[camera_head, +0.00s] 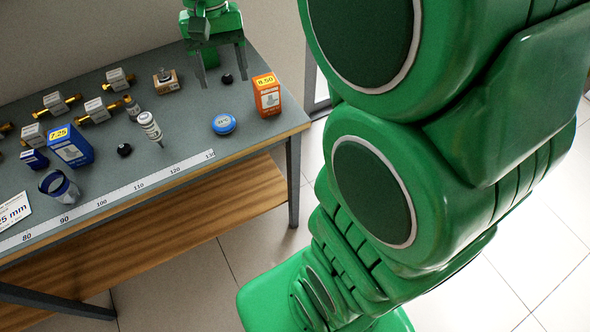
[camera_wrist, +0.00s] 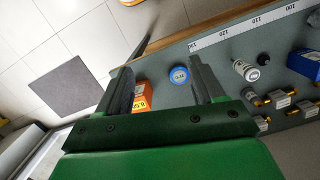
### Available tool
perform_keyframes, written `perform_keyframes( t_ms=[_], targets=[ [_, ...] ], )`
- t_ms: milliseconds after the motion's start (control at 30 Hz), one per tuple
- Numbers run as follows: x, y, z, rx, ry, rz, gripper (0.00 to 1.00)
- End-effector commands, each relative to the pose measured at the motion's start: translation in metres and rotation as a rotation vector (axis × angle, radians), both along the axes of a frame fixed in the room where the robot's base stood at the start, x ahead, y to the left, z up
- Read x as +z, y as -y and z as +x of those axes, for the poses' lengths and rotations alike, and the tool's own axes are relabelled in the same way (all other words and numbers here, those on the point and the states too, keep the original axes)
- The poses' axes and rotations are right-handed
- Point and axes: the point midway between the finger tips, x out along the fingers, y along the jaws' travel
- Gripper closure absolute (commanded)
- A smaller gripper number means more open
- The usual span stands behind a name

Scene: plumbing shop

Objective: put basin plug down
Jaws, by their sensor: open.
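A small black round plug (camera_head: 227,78) sits on the grey bench top at the far right, apparently resting on it. My gripper (camera_head: 223,82) is above the bench there, its two fingers apart and pointing down. The plug shows between the fingertips, with a gap on each side.
An orange box (camera_head: 267,95) and a blue tin (camera_head: 223,124) stand near my gripper. A small cardboard-coloured box (camera_head: 166,81), a white bottle (camera_head: 150,127), brass fittings (camera_head: 97,111) and a blue box (camera_head: 70,146) are further left. A ruler strip (camera_head: 130,187) runs along the front edge.

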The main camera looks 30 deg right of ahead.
Motion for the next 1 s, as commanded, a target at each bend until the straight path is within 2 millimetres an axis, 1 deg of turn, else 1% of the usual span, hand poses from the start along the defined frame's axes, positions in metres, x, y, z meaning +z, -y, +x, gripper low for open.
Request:
perform_keyframes(
  t_ms=[33,100,467,500,700,800,900,1000],
  targets=[
    [-0.001,0.002,-0.014,0.01,0.0,-0.001,0.32],
    [-0.004,0.005,-0.033,0.03,-0.001,-0.002,0.32],
    [-0.026,0.016,-0.125,0.125,-0.004,-0.003,0.32],
    [-0.03,0.017,-0.136,0.136,-0.008,-0.004,0.32],
    [-0.047,0.025,-0.185,0.184,-0.009,-0.012,0.32],
    [-0.054,0.028,-0.202,0.2,-0.004,-0.016,0.32],
    [-0.061,0.029,-0.215,0.212,-0.01,-0.016,0.32],
    [-0.063,0.03,-0.221,0.219,-0.01,-0.016,0.32]
  ],
)
